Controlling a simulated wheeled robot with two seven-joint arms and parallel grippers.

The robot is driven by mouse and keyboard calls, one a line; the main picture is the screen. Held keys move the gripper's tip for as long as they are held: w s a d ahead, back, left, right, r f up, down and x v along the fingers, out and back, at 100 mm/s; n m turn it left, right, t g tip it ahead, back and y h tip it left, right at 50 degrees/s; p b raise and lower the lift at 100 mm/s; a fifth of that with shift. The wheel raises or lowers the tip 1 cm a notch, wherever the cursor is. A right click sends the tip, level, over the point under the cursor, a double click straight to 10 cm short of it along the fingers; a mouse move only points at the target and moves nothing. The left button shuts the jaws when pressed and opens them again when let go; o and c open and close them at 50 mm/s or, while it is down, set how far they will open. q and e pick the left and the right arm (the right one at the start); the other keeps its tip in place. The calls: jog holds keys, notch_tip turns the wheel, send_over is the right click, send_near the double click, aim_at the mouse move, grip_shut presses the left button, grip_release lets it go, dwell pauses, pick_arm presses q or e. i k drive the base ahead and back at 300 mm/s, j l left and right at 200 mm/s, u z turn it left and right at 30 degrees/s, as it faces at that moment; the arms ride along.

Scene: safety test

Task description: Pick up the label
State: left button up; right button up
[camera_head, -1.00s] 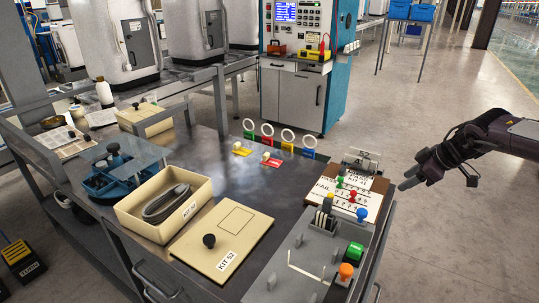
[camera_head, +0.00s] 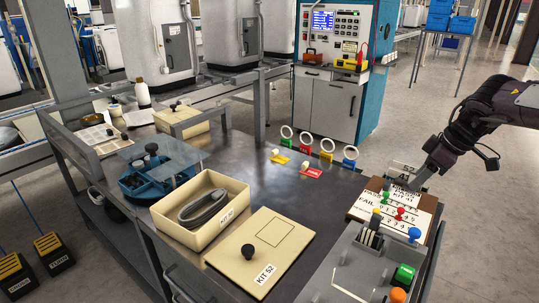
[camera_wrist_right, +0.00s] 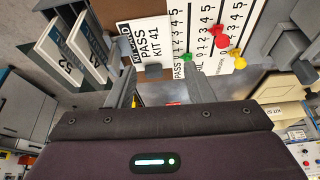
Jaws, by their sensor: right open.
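A white card reading PASS KIT 41 (camera_wrist_right: 148,42) lies at the edge of a brown board (camera_head: 358,211); the head view shows the card too (camera_head: 404,196). No other thing is clearly the label. My right gripper (camera_head: 416,182) hangs over the far right end of the board. In the right wrist view its two fingers (camera_wrist_right: 162,90) are apart, with nothing held between them. The card lies ahead of the fingers, nearer the left one; whether they touch it cannot be told. My left gripper is not in view.
Upright plates in a rack (camera_wrist_right: 75,50) stand close beside the card. Coloured pegs (camera_head: 400,213) stand on the board. A grey fixture with buttons (camera_head: 350,260), a KIT 52 lid (camera_head: 285,232) and a cream box (camera_head: 183,232) share the table. The table's middle is mostly clear.

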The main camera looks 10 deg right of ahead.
aim_at(281, 159)
jog(key=i+j, duration=1.05)
jog(key=j, duration=0.2)
